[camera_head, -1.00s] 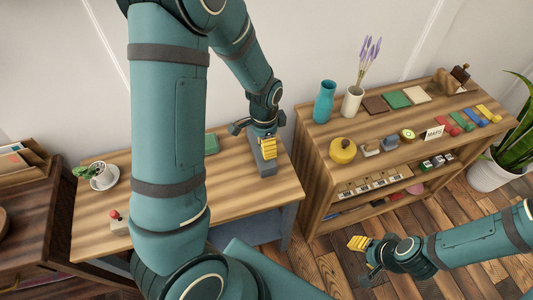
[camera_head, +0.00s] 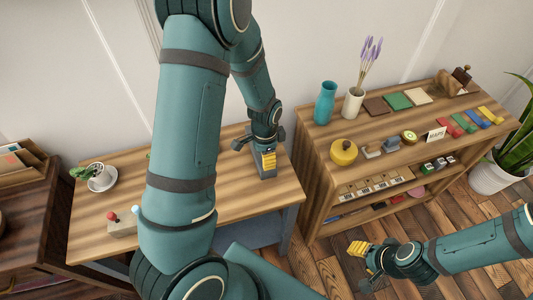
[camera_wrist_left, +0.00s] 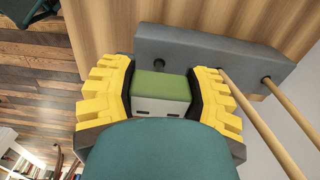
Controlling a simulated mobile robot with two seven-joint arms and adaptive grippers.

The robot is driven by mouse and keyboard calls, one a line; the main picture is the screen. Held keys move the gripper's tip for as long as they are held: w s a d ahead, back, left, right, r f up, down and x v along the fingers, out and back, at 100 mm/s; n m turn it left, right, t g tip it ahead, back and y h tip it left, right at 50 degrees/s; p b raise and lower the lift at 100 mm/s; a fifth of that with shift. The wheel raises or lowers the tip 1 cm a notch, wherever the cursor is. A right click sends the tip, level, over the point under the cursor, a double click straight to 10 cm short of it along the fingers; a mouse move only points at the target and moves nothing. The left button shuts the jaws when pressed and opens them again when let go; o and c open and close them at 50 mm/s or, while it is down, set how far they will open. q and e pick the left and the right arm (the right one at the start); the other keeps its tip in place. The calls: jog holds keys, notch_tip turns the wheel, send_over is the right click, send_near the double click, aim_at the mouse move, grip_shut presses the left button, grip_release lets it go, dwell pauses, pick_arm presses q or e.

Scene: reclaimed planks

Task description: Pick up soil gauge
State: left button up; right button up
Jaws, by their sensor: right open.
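A small block with a green top and white sides (camera_wrist_left: 162,92), which looks like the soil gauge, sits between the yellow fingers of my left gripper (camera_wrist_left: 162,95). The dark finger pads appear to touch both its sides. It is in front of a grey block (camera_wrist_left: 205,50) with wooden rods (camera_wrist_left: 262,125) at its holes. In the head view my left gripper (camera_head: 268,160) is low over the table's right end, and hides the gauge. My right gripper (camera_head: 361,250) is open and empty, over the floor before the shelf.
The wooden table (camera_head: 240,205) also bears a potted plant on a saucer (camera_head: 101,180) and a box with red and blue knobs (camera_head: 122,227). The shelf at right (camera_head: 318,160) holds a blue vase (camera_head: 325,102), a yellow pot (camera_head: 343,152) and several small items. My left arm hides mid-table.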

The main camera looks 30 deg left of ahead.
pick_arm(q)
jog(key=shift+c, duration=0.4)
jog(key=shift+r, duration=0.15)
notch_tip(320, 180, up, 24)
jog(key=p, duration=0.9)
dwell(0.4)
jog(key=shift+a+f, duration=0.1)
jog(key=shift+f, duration=0.1)
